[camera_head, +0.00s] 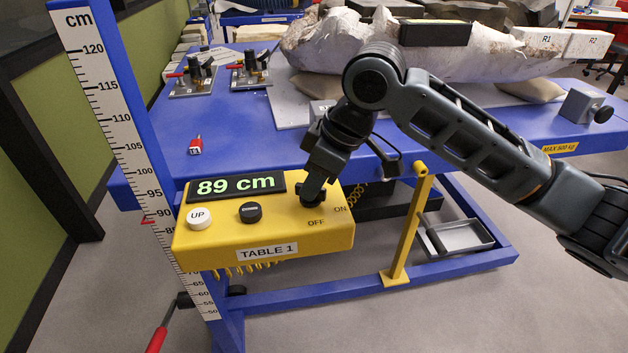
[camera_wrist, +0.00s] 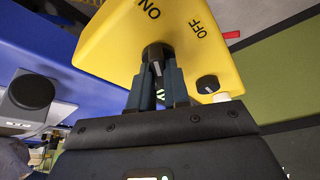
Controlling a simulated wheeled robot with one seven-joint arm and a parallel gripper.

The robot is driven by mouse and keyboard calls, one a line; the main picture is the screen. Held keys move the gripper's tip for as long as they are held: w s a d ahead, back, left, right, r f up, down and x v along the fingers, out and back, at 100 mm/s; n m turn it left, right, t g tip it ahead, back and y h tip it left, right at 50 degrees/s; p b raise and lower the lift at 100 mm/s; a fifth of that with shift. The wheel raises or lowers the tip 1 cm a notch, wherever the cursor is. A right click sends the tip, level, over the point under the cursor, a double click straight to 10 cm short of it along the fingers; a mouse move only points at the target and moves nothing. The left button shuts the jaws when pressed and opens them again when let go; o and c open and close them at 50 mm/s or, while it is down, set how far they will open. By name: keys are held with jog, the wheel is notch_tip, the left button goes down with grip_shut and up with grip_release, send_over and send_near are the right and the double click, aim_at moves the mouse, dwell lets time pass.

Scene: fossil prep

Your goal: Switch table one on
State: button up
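The yellow TABLE 1 control box (camera_head: 265,235) is on the near side of the blue table (camera_head: 225,125). Its display (camera_head: 236,186) is lit and reads 89 cm. A black rotary switch (camera_wrist: 157,52) sits beside the ON and OFF labels; in the head view my gripper mostly covers it. My gripper (camera_head: 312,192) points down onto this switch. In the wrist view its fingers (camera_wrist: 159,80) are on either side of the switch's grip and look closed on it. Which label the switch points to is not clear.
A large fossil block (camera_head: 465,50) rests behind my arm.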

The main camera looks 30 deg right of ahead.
jog(key=o, duration=0.4)
jog(key=v, duration=0.7)
jog(key=shift+r, duration=0.4)
